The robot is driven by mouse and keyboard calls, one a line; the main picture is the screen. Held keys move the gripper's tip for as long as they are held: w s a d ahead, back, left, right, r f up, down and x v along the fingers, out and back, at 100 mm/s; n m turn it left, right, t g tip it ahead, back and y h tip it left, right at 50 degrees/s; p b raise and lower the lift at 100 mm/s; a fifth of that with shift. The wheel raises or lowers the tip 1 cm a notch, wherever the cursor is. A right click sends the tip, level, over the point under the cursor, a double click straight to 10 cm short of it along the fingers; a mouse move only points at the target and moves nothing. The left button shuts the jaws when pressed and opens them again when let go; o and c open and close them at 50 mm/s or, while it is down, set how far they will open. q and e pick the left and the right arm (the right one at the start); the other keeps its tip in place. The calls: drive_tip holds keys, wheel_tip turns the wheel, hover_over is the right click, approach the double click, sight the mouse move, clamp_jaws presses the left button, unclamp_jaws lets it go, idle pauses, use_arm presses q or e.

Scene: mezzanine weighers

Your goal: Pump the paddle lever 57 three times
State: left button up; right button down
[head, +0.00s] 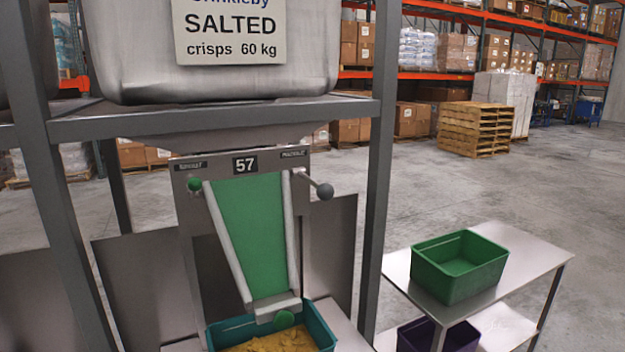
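The dispenser with the black plate marked 57 (245,165) stands in the metal frame, with a green sloping chute (253,230) between pale rails. A lever with a grey ball knob (325,191) sticks out at its upper right. A small green knob (194,184) is at its upper left. A teal bin (326,325) holding yellow crisps (278,341) stands under the chute. Neither of my grippers shows.
A steel hopper labelled SALTED crisps (210,75) sits above on the frame; a frame post (378,180) stands right of the lever. A steel side table (510,245) carries an empty green bin (458,278), with a purple bin (460,337) below. Open floor lies beyond.

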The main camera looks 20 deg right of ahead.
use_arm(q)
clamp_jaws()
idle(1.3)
